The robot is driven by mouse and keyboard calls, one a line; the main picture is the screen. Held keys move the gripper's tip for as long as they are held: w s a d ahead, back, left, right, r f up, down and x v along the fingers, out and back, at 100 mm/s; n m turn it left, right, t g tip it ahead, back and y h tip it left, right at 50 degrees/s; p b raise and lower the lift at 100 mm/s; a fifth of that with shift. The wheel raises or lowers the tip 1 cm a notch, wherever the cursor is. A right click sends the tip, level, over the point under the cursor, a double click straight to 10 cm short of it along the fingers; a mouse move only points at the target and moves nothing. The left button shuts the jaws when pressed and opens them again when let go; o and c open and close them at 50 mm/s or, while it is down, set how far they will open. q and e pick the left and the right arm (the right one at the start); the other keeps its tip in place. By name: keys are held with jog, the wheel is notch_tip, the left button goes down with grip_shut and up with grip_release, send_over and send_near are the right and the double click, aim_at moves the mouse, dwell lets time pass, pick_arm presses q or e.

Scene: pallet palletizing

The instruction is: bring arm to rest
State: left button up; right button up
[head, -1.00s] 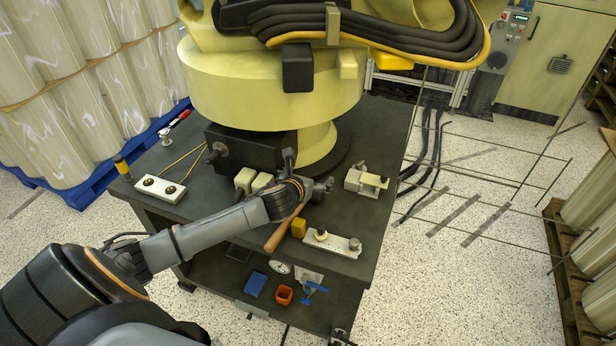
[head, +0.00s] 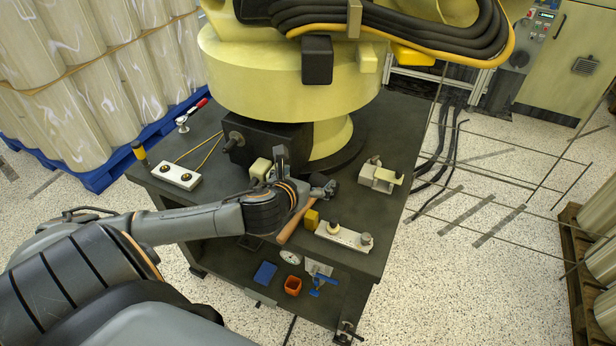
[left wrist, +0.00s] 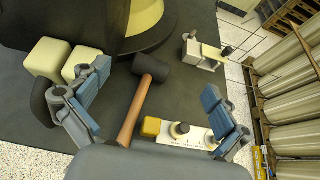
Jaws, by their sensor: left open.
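My left arm comes in from the left in the head view, and its gripper (head: 305,182) is over the dark workbench (head: 385,215). In the left wrist view the gripper's two blue-padded fingers (left wrist: 152,112) are wide apart with nothing held between them. My right gripper is in neither view.
A big yellow robot base (head: 290,75) stands on the bench. A white control box (head: 176,176), a yellow block (head: 311,220), a metal plate with knobs (head: 344,237) and a clamp fixture (head: 380,177) lie around. Pallets with rolls stand left and right.

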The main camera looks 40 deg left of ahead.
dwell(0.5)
pick_arm(q)
jog(key=s+d+f+n+g+h, duration=0.1)
jog(key=s+d+f+n+g, duration=0.3)
jog(key=s+n, duration=0.5)
jog(key=s+d+f+n+g+h, duration=0.1)
jog(key=s+d+f+n+g, duration=0.15)
jog(key=s+d+n, duration=0.65)
jog(key=s+d+f+n+g+h, duration=0.15)
jog(key=s+f+n, duration=0.35)
jog(key=n, duration=0.8)
notch_tip(320, 180, down, 16)
jog(key=g, duration=0.1)
jog(key=s+f, duration=0.5)
jog(key=f, duration=0.5)
jog(key=s+f+g, duration=0.1)
jog(key=s+f, duration=0.4)
jog(key=f, duration=0.6)
jog(key=shift+a+g, duration=0.3)
jog(key=shift+a, duration=0.15)
jog(key=shift+g+y, duration=0.25)
jog(key=shift+g, duration=0.05)
jog(key=s+f, duration=0.1)
jog(key=s, duration=0.2)
jog(key=s+a+f, duration=0.1)
jog(key=s+f, duration=0.3)
jog(key=s, duration=0.1)
jog(key=shift+s+a, duration=0.35)
jog(key=shift+c, duration=0.2)
